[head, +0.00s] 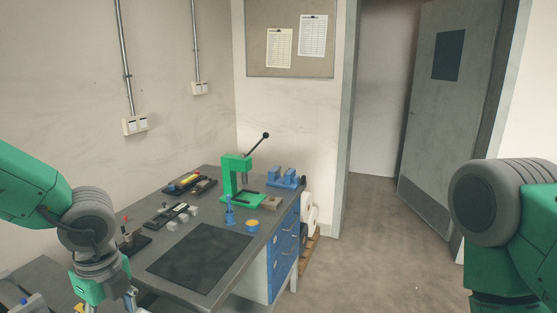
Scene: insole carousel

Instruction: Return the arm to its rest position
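My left arm comes in from the left edge, bent downward at a grey joint. My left gripper (130,301) hangs at the bottom edge, by the near left side of the workbench (150,287). Only its upper part shows; its fingertips are cut off by the frame, so I cannot tell whether it is open or holds anything. My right arm shows as a grey joint and green link at the right edge, over the floor. My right gripper is out of view.
The bench carries a black mat (200,257), a green lever press (237,180), a blue vise (286,177) and small tools. Blue drawers (285,255) are under its right side. Open floor (375,250) leads to a doorway with an open grey door (440,110).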

